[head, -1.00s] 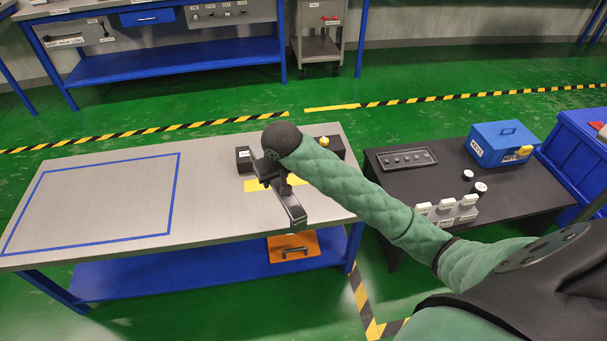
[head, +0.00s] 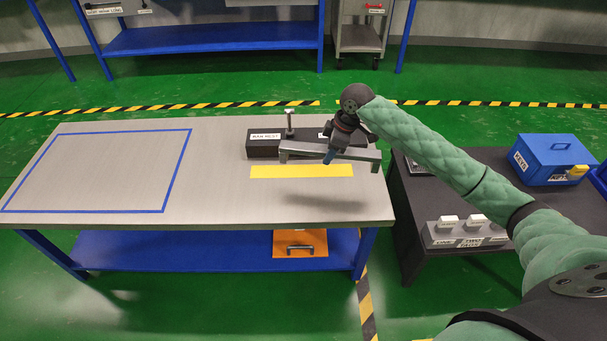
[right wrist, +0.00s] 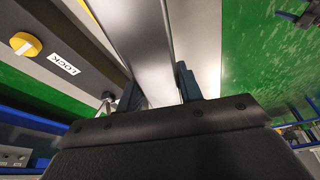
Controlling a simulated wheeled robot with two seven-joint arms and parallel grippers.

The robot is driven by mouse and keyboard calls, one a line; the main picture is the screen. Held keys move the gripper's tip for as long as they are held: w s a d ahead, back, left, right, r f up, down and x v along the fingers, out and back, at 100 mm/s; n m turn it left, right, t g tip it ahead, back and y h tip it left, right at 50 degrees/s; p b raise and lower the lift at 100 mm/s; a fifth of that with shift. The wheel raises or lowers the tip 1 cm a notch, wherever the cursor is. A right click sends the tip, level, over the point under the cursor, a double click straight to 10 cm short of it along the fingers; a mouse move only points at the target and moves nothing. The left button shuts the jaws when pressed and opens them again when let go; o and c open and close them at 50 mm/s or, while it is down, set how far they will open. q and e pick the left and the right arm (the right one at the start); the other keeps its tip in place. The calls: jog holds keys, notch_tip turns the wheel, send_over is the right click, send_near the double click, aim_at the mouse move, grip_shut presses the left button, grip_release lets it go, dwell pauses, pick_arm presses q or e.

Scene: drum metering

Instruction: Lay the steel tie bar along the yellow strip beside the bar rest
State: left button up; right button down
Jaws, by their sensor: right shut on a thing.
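The steel tie bar (head: 358,153) is a grey bar with downturned ends, held crosswise in my right gripper (head: 330,155). It is above the table, casting a shadow, and lies roughly along the direction of the yellow strip (head: 300,171), just behind it in the head view. In the right wrist view the bar (right wrist: 150,50) runs between the two fingers of the gripper (right wrist: 158,88). The black bar rest (head: 263,146) stands behind the strip, partly hidden by the bar and gripper. My left gripper is not in view.
The bar rest carries an upright pin (head: 289,122); a yellow knob (right wrist: 26,45) beside a LOCK label shows in the wrist view. A blue outlined area (head: 100,170) on the left of the table is empty. A dark side table (head: 412,215) stands right.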

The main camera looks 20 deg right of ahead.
jog(key=shift+w+d+f+n+g, duration=0.3)
jog(key=shift+f+n, duration=0.1)
jog(key=shift+n, duration=0.5)
jog(key=shift+w+a+f, duration=0.1)
jog(key=shift+w+a, duration=0.05)
jog(key=w+a+f, duration=0.2)
jog(key=w, duration=0.1)
jog(key=w+a+f, duration=0.2)
jog(key=w, duration=0.1)
jog(key=w+a+f, duration=0.2)
jog(key=w, duration=0.1)
jog(key=shift+w+f, duration=0.25)
jog(key=shift+f, duration=0.15)
notch_tip(320, 180, down, 4)
jog(key=shift+r, duration=0.2)
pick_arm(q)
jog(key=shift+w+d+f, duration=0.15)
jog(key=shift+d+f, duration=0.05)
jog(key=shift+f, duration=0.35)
pick_arm(e)
jog(key=shift+f, duration=0.15)
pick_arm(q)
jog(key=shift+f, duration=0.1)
pick_arm(e)
jog(key=shift+f, duration=0.1)
jog(key=c, duration=0.9)
grip_release()
